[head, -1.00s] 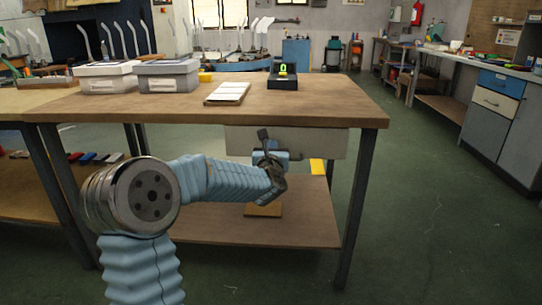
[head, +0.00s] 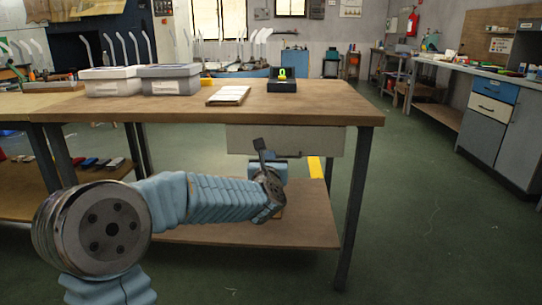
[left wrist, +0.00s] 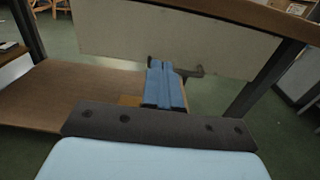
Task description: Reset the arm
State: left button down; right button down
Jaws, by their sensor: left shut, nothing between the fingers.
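My left arm comes in from the lower left of the head view, and its gripper (head: 280,168) is in front of the workbench, below the level of its top. Its blue fingers are shut with nothing between them and also show in the left wrist view (left wrist: 164,84). In both views the fingers overlap the region just below the pale drawer front (head: 325,140) and its dark handle (head: 290,155); I cannot tell the exact gap. My right gripper is not in view.
Open green floor (head: 420,220) is to the right.

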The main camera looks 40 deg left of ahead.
pick_arm(q)
jog(key=v, duration=0.5)
jog(key=d+f+m+g+h+p, duration=0.35)
jog(key=d+f+m, duration=0.35)
jog(key=f+m, duration=0.45)
jog(key=d+f+m+g+h+p, duration=0.2)
jog(key=d+f+m+h, duration=0.45)
jog(key=f, duration=0.75)
jog(key=s+d+f+m+g+h+p, duration=0.1)
jog(key=s+d+f+m+g, duration=0.2)
jog(key=s+d+f+m, duration=0.2)
jog(key=s+d+f+m+g+h+p, duration=0.1)
jog(key=s+d+f+m+g+p, duration=0.1)
jog(key=s+f+m, duration=0.4)
jog(key=s+d+f+m+g+h+p, duration=0.1)
jog(key=s+d+f+m+g, duration=0.3)
jog(key=s+m, duration=0.7)
jog(key=d+f+p, duration=0.1)
jog(key=d+f, duration=0.1)
jog(key=d, duration=0.1)
jog(key=shift+s+d, duration=0.3)
jog(key=shift+s, duration=0.1)
